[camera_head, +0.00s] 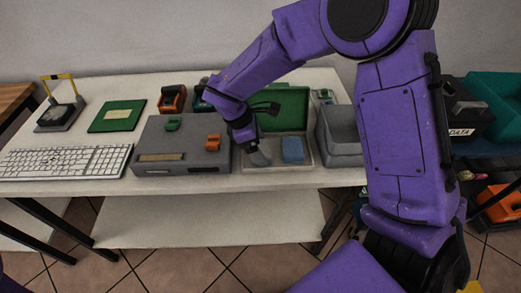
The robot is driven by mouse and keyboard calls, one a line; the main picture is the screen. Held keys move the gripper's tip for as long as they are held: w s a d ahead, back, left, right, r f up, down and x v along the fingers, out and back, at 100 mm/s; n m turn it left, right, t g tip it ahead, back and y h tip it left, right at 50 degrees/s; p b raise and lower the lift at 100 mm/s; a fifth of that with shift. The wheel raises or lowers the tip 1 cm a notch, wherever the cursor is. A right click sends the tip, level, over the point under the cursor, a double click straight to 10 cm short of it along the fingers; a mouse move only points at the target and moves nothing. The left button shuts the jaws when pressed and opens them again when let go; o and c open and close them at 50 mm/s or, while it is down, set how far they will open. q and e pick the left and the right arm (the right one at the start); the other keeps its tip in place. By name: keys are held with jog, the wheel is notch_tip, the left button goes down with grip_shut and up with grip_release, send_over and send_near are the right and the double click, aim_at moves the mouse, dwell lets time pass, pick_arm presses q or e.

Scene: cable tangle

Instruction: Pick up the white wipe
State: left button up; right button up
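My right gripper (258,152) reaches down over a shallow pale tray (262,168) with a raised green lid (285,108). Its fingertips are small and partly hidden by my wrist, so I cannot tell whether they are open or shut. A grey shape shows at the fingertips; I cannot tell whether it is a finger or a cloth. A blue block-like thing (292,150) sits in the tray just right of the gripper. I cannot make out a white wipe for certain. My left gripper is not in view.
A grey box (182,160) with green and orange parts stands left of the tray, and a grey bin (340,140) stands close on its right. A white keyboard (65,162) and green board (117,115) lie farther left on the white table (60,187).

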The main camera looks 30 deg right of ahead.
jog(key=c, duration=0.6)
jog(key=shift+o, duration=0.2)
jog(key=shift+r, duration=0.1)
